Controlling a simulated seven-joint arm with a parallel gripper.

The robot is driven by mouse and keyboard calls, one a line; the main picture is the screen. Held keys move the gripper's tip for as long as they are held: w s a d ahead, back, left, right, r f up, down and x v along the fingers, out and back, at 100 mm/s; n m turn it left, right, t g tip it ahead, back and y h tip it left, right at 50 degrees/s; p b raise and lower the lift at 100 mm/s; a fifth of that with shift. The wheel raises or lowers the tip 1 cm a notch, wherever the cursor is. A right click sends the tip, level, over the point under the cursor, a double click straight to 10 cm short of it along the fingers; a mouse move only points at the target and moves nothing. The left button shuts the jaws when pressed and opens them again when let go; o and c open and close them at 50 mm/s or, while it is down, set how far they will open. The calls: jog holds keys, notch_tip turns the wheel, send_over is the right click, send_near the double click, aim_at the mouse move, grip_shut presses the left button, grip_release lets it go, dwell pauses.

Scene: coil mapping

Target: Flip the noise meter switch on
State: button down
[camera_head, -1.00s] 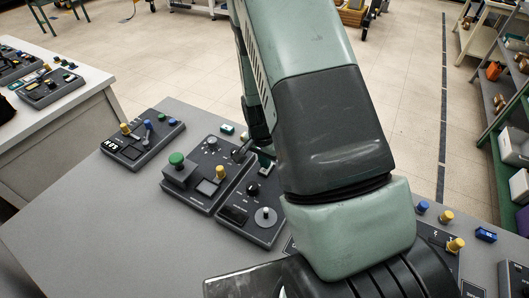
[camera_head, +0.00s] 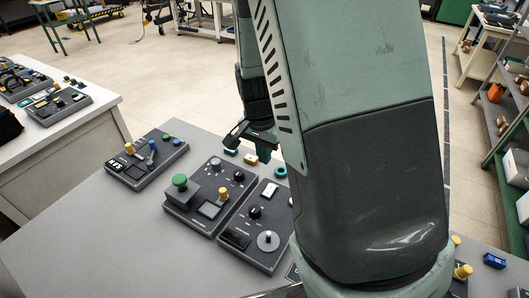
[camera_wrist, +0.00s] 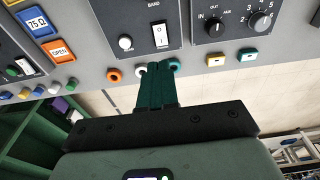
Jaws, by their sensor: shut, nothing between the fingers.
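A dark panel with a white rocker switch (camera_head: 269,192) stands on the grey bench; I cannot read a name that marks it as the noise meter. In the wrist view a white rocker switch (camera_wrist: 160,36) sits upright under the word BAND, and its on or off state is unclear. My gripper (camera_wrist: 160,66) has its teal fingers together and empty, with the tips just below that switch in the picture. In the head view my gripper (camera_head: 262,150) is raised beyond the panel's far edge, apart from the switch.
A panel with a green knob (camera_head: 180,182) stands left of it, and one with a yellow knob (camera_head: 129,149) farther left. A teal ring (camera_wrist: 173,66), a white ring (camera_wrist: 141,71) and an orange ring (camera_wrist: 114,75) lie beside the panel.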

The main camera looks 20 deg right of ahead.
aim_at(272, 185)
jog(key=shift+d, duration=0.1)
jog(key=shift+w+d, duration=0.55)
jog(key=f, duration=0.4)
jog(key=w+d+f, duration=0.1)
jog(key=f, duration=0.8)
jog(key=shift+w+d+f, duration=0.25)
jog(key=shift+w+f, duration=0.05)
jog(key=shift+f, duration=0.1)
jog(key=shift+d, duration=0.1)
